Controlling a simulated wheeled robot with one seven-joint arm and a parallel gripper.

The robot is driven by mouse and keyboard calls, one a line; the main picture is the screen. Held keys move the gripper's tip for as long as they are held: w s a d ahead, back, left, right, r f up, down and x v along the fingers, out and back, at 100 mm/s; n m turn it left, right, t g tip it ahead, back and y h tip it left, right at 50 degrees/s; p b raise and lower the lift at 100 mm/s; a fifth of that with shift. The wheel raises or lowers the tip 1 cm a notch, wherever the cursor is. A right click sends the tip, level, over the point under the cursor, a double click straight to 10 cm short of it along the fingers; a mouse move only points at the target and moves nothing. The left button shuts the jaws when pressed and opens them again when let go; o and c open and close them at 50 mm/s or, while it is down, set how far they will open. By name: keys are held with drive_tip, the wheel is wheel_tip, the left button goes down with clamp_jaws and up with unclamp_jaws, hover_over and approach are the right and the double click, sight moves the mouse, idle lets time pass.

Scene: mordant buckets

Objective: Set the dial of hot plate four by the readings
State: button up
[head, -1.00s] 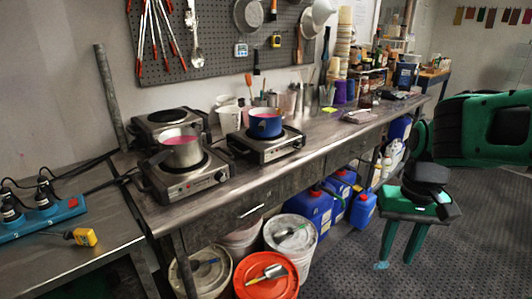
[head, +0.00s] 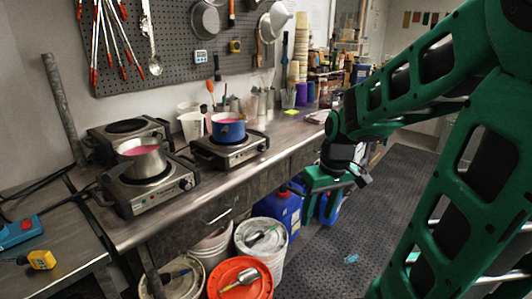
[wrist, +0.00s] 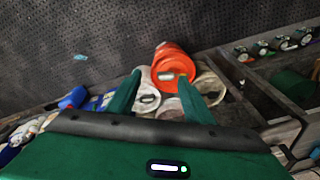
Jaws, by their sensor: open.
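Three hot plates stand on the metal bench in the head view. The back left one (head: 128,141) has a bare burner. The front left one (head: 160,199) carries a steel pot of pink liquid (head: 148,158), and its dial (head: 186,184) faces the front. The right one (head: 212,155) carries a blue pot of pink liquid (head: 228,130), with a dial (head: 262,146) on its front. I cannot tell which is hot plate four, and no dial setting is legible. My gripper (head: 318,212) is open and empty, beyond the bench's front edge; its fingers also show in the wrist view (wrist: 160,88).
Buckets, one with an orange lid (head: 250,285), stand below the bench, with a blue canister (head: 277,212) beside them. A yellow meter (head: 41,259) and a blue power strip (head: 18,231) lie at left. A small timer (head: 201,57) hangs on the pegboard. Floor at right is clear.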

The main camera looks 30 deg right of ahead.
drive_tip(key=w+f+n+t+y, duration=0.1)
drive_tip(key=w+f+n+t, duration=0.15)
drive_tip(key=w, duration=0.65)
drive_tip(key=w+f+n+t+y, duration=0.1)
drive_tip(key=w+f+n+y, duration=0.15)
drive_tip(key=w, duration=0.65)
drive_tip(key=n+t+y, duration=0.2)
drive_tip(key=n+t, duration=0.1)
drive_tip(key=t, duration=0.9)
approach(265, 149)
drive_tip(key=x, duration=0.9)
